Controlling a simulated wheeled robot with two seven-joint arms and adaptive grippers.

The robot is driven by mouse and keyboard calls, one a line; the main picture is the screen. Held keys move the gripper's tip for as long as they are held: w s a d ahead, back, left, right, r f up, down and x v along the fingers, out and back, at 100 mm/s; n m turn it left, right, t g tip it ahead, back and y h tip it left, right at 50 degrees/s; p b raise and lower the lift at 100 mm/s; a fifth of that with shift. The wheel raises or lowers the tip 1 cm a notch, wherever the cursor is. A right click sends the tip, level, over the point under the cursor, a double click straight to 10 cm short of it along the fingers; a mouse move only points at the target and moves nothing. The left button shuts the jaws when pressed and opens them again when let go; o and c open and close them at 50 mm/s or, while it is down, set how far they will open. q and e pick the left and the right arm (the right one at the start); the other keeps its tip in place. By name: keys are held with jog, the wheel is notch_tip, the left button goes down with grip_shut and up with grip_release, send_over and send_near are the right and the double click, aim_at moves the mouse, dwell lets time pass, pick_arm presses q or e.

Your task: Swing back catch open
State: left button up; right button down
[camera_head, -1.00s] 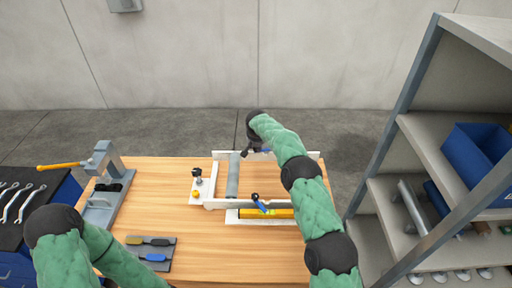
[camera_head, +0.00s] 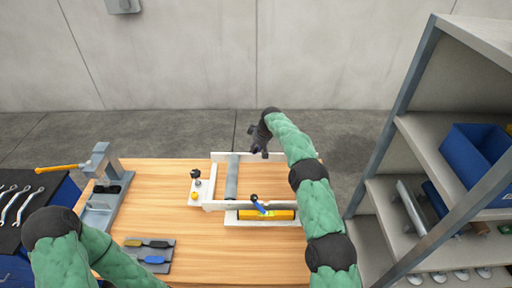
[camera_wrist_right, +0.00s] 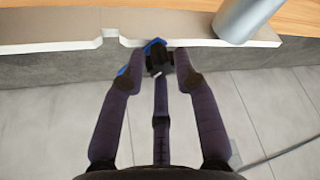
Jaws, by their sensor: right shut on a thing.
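The back catch has a blue lever (camera_wrist_right: 153,44) and a black knob, seen at the rear rail in the right wrist view. My right gripper (camera_wrist_right: 160,62) has its fingers closed around the knob. In the head view my right gripper (camera_head: 258,146) is beyond the bench's back edge and hides the catch. The front catch (camera_head: 258,203), blue with a black knob, lies across a yellow bar (camera_head: 280,214) at the front of the white frame (camera_head: 207,166). My left arm enters at lower left; its gripper is not in view.
A grey roller (camera_head: 232,178) spans the frame, also at the top of the wrist view. A grey press with an orange handle (camera_head: 58,168) and a tool plate (camera_head: 148,262) stand on the left of the bench. A shelf with a blue bin (camera_head: 472,160) stands right.

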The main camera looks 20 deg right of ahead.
jog(key=shift+s+a+f, duration=0.15)
jog(key=shift+s+f, duration=0.1)
jog(key=shift+f, duration=0.25)
jog(key=c, duration=1)
grip_release()
jog(key=shift+w+r, duration=0.1)
jog(key=shift+r, duration=0.2)
jog(key=shift+d+r, duration=0.2)
jog(key=shift+r, duration=0.25)
jog(key=v, duration=1.1)
jog(key=shift+r, duration=0.1)
